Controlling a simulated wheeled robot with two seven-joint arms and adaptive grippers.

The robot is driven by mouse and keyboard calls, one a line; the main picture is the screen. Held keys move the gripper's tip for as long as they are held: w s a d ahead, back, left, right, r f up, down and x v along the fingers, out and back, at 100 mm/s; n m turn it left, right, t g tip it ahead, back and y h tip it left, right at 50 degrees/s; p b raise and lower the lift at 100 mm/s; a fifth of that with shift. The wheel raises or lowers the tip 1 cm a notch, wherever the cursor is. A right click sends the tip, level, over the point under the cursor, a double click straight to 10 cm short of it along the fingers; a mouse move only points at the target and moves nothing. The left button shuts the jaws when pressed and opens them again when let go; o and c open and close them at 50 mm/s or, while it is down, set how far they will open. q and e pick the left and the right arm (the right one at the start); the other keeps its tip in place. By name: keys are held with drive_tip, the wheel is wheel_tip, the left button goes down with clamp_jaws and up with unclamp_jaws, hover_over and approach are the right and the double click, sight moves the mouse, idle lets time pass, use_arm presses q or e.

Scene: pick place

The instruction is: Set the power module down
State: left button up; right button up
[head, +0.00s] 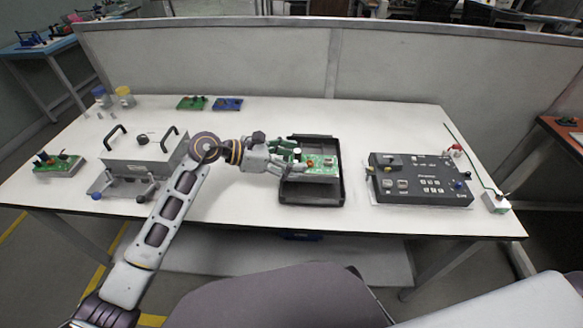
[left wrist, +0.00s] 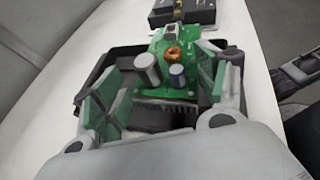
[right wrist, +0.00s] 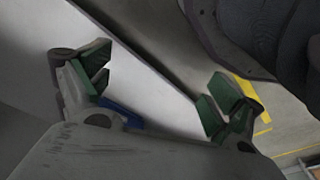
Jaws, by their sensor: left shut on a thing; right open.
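The power module is a green board (head: 322,161) with a copper coil and cylindrical parts. It is at the black tray (head: 312,196) in the middle of the table. My left gripper (head: 294,157) reaches in from the left, shut on the module. In the left wrist view the module (left wrist: 172,62) sits between the green-padded fingers (left wrist: 156,98), over the dark tray. I cannot tell whether the module touches the tray floor. My right gripper (right wrist: 155,94) is open and empty in the right wrist view, beside the table edge; it is not in the head view.
A dark grey control panel box (head: 420,181) stands right of the tray. A grey fixture with handles (head: 143,155) and another green board (head: 57,165) are at the left. Small green (head: 192,103) and blue (head: 228,104) boards lie at the back. Bare table lies between tray and panel.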

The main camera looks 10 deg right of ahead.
use_arm(q)
drive_tip(key=shift+f, duration=1.6)
use_arm(e)
drive_tip(key=shift+w+a+r, duration=0.1)
drive_tip(key=shift+w+r, duration=0.1)
drive_tip(key=shift+r, duration=0.4)
drive_tip(key=shift+w+a+r, duration=0.1)
drive_tip(key=shift+w+r, duration=0.1)
drive_tip(key=shift+r, duration=0.35)
use_arm(q)
drive_tip(key=shift+f, duration=0.1)
use_arm(e)
drive_tip(key=shift+s+f, duration=0.1)
drive_tip(key=shift+f, duration=0.05)
use_arm(q)
drive_tip(key=shift+b, duration=0.3)
drive_tip(key=o, duration=1.1)
drive_tip(key=shift+f, duration=0.1)
drive_tip(key=o, duration=0.4)
use_arm(e)
drive_tip(key=shift+r, duration=0.3)
